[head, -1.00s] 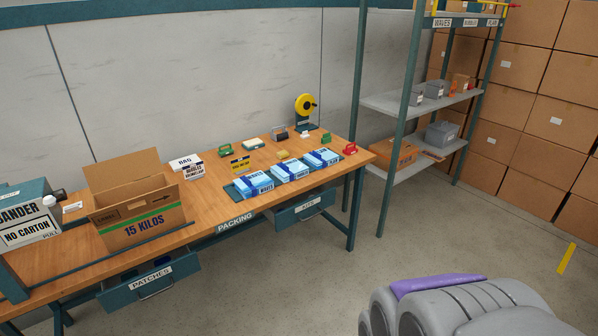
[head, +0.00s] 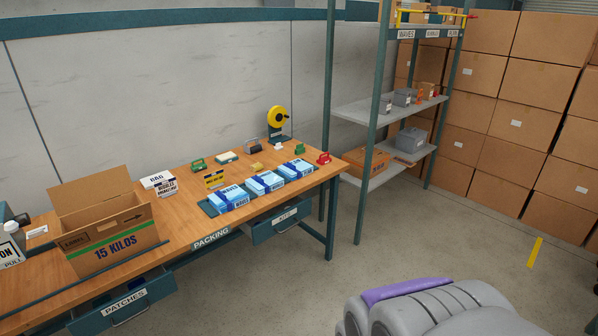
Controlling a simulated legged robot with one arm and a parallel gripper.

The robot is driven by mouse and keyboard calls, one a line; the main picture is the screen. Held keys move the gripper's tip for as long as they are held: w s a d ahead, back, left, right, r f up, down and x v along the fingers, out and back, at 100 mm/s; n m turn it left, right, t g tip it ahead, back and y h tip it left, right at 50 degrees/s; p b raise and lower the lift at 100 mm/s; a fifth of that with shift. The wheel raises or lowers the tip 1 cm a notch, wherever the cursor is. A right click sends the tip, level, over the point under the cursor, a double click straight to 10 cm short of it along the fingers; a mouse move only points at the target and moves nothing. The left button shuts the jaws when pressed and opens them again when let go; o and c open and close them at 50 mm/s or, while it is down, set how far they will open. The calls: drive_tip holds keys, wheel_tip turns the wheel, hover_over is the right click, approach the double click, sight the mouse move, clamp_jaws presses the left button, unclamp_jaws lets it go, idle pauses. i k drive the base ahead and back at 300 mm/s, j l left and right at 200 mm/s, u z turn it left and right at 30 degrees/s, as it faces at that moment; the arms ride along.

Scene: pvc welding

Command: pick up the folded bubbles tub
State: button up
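I cannot pick out a folded bubbles tub for certain. The shelf rack's top level carries labels, and the middle label (head: 432,34) seems to read BUBBLES; small cartons and yellow parts show above the labels, cut by the top edge. Several small grey tubs (head: 404,97) stand on the middle shelf, and a larger grey tub (head: 410,141) stands on the shelf below. On the bench, a small white sign (head: 168,188) also seems to read BUBBLES. A grey ribbed part of my own body with a purple strip fills the bottom right. My gripper's fingers do not show.
The wooden packing bench (head: 185,220) holds a 15 KILOS carton (head: 112,248), blue-and-white packs (head: 265,181) and a yellow reel (head: 277,119). An orange-brown box (head: 366,160) sits on the rack's lower shelf. Stacked cartons (head: 520,120) line the right. Floor (head: 420,240) before the rack is clear.

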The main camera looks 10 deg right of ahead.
sight(265, 182)
drive_tip(key=i+j, duration=0.15)
drive_tip(key=i, duration=0.3)
drive_tip(key=i+j+z, duration=0.1)
drive_tip(key=i, duration=0.4)
drive_tip(key=i+j, duration=0.2)
drive_tip(key=i, duration=0.25)
drive_tip(key=i+j, duration=0.15)
drive_tip(key=i, duration=0.3)
drive_tip(key=i+j+z, duration=0.1)
drive_tip(key=i, duration=0.35)
drive_tip(key=j, duration=0.1)
